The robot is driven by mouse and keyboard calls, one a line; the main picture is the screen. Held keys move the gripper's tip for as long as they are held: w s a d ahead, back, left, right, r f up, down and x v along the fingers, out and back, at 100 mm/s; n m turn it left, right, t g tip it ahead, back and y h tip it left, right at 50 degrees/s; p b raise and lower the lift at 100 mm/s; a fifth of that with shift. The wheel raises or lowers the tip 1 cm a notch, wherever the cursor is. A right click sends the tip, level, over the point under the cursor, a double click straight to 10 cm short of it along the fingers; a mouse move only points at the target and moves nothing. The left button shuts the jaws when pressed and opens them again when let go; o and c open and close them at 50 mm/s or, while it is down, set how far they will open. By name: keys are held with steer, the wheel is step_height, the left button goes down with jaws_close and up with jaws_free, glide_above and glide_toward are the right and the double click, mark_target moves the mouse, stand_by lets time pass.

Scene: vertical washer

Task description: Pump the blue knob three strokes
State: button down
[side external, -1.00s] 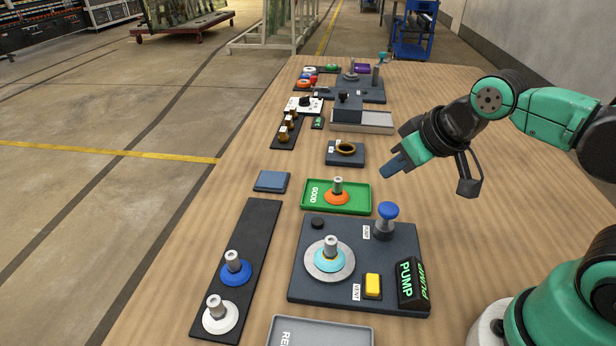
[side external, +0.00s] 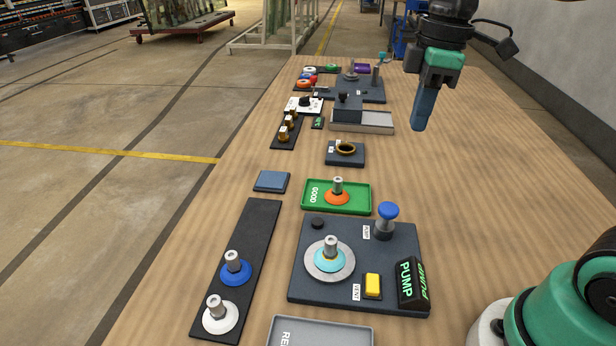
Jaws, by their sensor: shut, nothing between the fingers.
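The blue knob (side external: 388,211) stands upright on a grey post at the back right of the dark pump plate (side external: 310,291), beside a label. A black block with lit green letters reading PUMP (side external: 411,284) sits at the plate's front right corner. A yellow button (side external: 372,284) is beside a VENT label. A cyan washer-shaped part (side external: 331,259) with a metal stem sits on a round silver disc on the plate. My gripper (side external: 418,128) is shut and empty, pointing down in the air, well above the table and apart from the knob.
A green GOOD tray (side external: 308,208) holding an orange part lies behind the plate. A dark strip (side external: 260,226) with blue and white parts is at left, a grey tray (side external: 320,322) in front. Several fixtures stand farther back. The table's right side is clear.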

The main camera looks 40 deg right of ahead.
mark_target(392, 208)
steer(key=f, duration=1.4)
steer(key=shift+w+a, duration=0.3)
steer(key=shift+a, duration=0.05)
steer(key=shift+f, duration=1.3)
step_height(392, 208, up, 14)
steer(key=shift+s+d, duration=0.25)
steer(key=shift+d, duration=0.15)
stand_by(1.9)
